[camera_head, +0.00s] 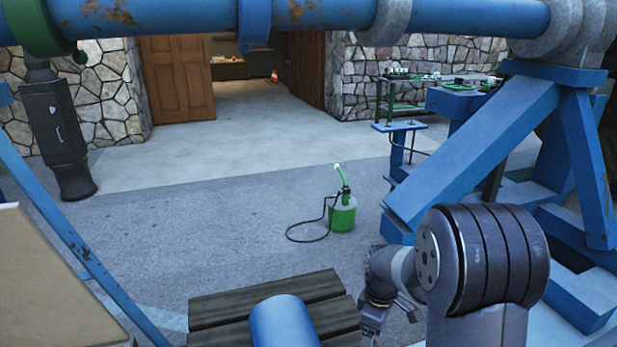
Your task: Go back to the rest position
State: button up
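My arm rises at the lower right, with a large dark grey joint in front. My gripper (388,312) is at the far end of the arm, low in the picture and just right of the wooden slats. It is small, dark and partly hidden by the arm, so I cannot tell whether its fingers are apart. I see nothing held in it.
A blue pipe (420,18) crosses the top. A blue steel frame (480,150) stands at right. Wooden slats (255,293) and a blue cylinder (283,322) are in front. A green-and-white sprayer (342,215) with a hose stands on open pavement. A black post (58,135) is left.

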jog(key=shift+s+r+m+p, duration=0.1)
jog(key=shift+r+m+p, duration=0.85)
jog(key=shift+m, duration=0.65)
